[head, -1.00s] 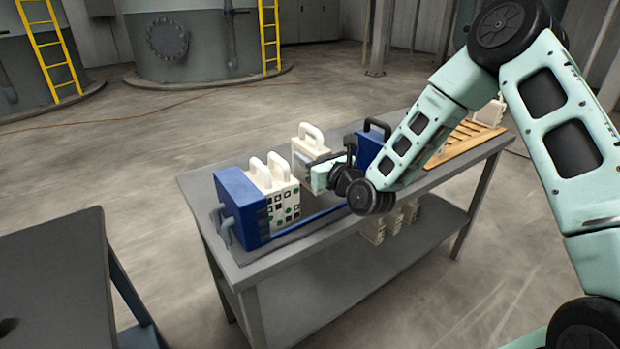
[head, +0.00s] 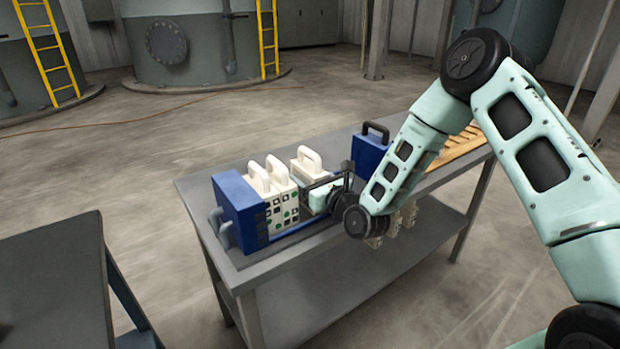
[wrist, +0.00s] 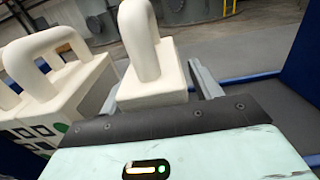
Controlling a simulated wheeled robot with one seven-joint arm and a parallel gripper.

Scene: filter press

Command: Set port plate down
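My gripper (head: 316,192) is shut on a cream port plate with a looped handle (head: 308,160). In the wrist view the held plate (wrist: 152,85) stands upright between the two grey fingers (wrist: 160,85). It is low over the press, just right of two cream plates (head: 272,190) that carry dark squares and green dots. One of these plates also shows at the left of the wrist view (wrist: 60,85). My gripper hides the held plate's lower part, so I cannot tell whether it touches the rails.
The press has a blue end block (head: 238,208) at left and a blue block with a black handle (head: 370,150) at right. A wooden slatted rack (head: 462,143) lies on the far right of the grey bench. More cream plates (head: 400,222) are under the bench top.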

